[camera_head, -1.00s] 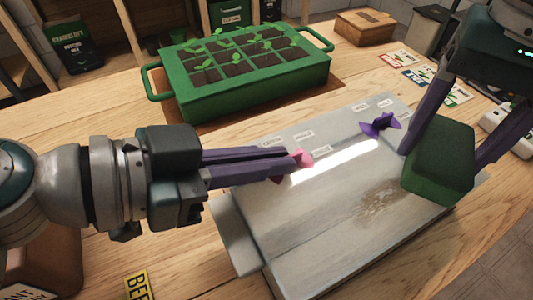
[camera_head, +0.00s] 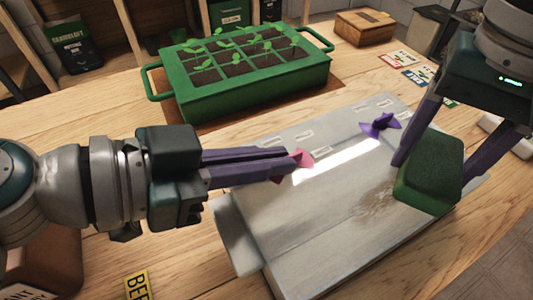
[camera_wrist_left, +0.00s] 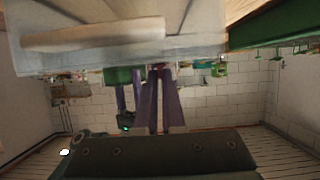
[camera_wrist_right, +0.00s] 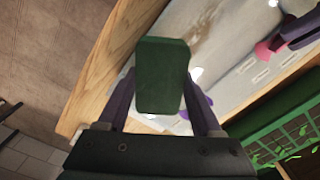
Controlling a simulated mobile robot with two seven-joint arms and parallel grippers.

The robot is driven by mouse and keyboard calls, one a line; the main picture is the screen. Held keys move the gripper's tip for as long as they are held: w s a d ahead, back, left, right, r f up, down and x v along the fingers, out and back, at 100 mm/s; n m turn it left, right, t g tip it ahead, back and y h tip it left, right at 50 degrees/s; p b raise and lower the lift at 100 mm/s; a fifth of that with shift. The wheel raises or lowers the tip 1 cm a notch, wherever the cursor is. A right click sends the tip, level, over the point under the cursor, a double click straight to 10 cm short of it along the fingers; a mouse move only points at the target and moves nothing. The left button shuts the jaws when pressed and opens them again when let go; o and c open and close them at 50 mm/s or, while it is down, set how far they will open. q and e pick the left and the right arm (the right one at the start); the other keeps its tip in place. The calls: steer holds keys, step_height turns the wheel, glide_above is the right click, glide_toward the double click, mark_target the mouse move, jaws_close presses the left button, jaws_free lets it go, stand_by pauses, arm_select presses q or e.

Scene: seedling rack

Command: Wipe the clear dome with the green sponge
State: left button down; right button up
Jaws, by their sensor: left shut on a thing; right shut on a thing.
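The clear dome (camera_head: 325,235) lies on the table as a low, greyish see-through cover. A brownish smudge (camera_head: 377,197) marks its right part. A pink knob (camera_head: 301,158) and a purple knob (camera_head: 379,125) are on its top. My left gripper (camera_head: 287,165) is shut on the pink knob. My right gripper (camera_head: 438,162) is shut on the green sponge (camera_head: 431,171), with a finger on each side. The sponge is over the dome's right end, beside the smudge; I cannot tell whether it touches. The sponge also shows in the right wrist view (camera_wrist_right: 162,75).
A green seedling tray (camera_head: 255,88) stands behind the dome. Several seed cards (camera_head: 420,77) lie at the back right, near a wooden box (camera_head: 364,27). A yellow label (camera_head: 137,286) is at the front left.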

mark_target(415, 172)
steer(key=shift+s+a, duration=0.4)
steer(key=shift+a, duration=0.5)
steer(key=shift+s+a, duration=0.35)
steer(key=shift+a, duration=0.5)
steer(key=shift+s+a, duration=0.5)
steer(key=shift+a, duration=0.65)
steer(key=shift+s+a, duration=0.5)
steer(key=shift+a, duration=0.7)
steer(key=shift+s+a, duration=0.5)
steer(key=shift+a, duration=0.65)
steer(key=shift+w+d, duration=0.5)
steer(key=shift+d, duration=0.7)
steer(key=shift+w+d, duration=0.5)
steer(key=shift+d, duration=0.7)
steer(key=shift+w+d, duration=0.5)
steer(key=shift+d, duration=0.7)
steer(key=shift+w+d+f, duration=0.1)
steer(key=shift+w+d, duration=0.3)
steer(key=shift+d, duration=0.45)
steer(key=shift+w+d, duration=0.35)
steer(key=shift+d, duration=0.5)
steer(key=shift+s+a, duration=0.75)
steer(key=shift+a, duration=1)
steer(key=shift+s+a, duration=0.75)
steer(key=shift+a, duration=1.05)
steer(key=shift+s+a, duration=0.75)
steer(key=shift+a, duration=1)
